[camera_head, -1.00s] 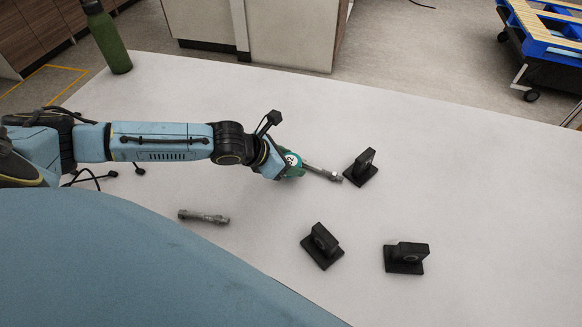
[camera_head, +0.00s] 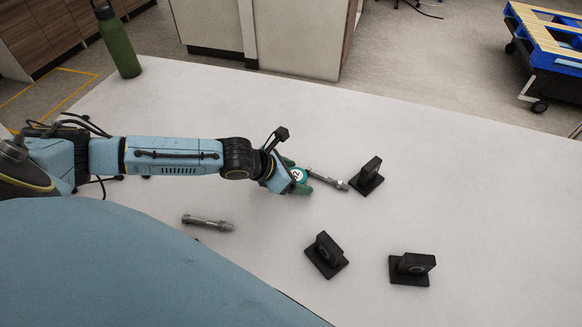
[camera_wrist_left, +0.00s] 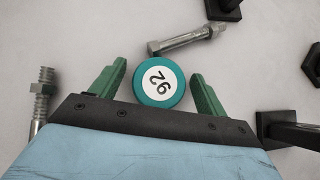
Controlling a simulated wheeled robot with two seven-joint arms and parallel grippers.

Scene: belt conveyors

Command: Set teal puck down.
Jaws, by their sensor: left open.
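The teal puck (camera_wrist_left: 159,83), with a white disc and a number that looks like 92 or 26, lies between the fingers of my left gripper (camera_wrist_left: 159,90). In the wrist view there is a gap between the puck and each green finger. The jaws are open. In the head view my left gripper (camera_head: 297,178) is low over the white table, and the puck (camera_head: 299,175) shows partly beside the wrist. The puck appears to rest on the table. My right gripper is not in view.
A metal bolt (camera_head: 327,180) lies just past the puck, near a black stand (camera_head: 368,175). Two more black stands (camera_head: 326,255) (camera_head: 411,268) are at front right. Another bolt (camera_head: 208,223) lies at front left. A green bottle (camera_head: 119,42) stands at the back left.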

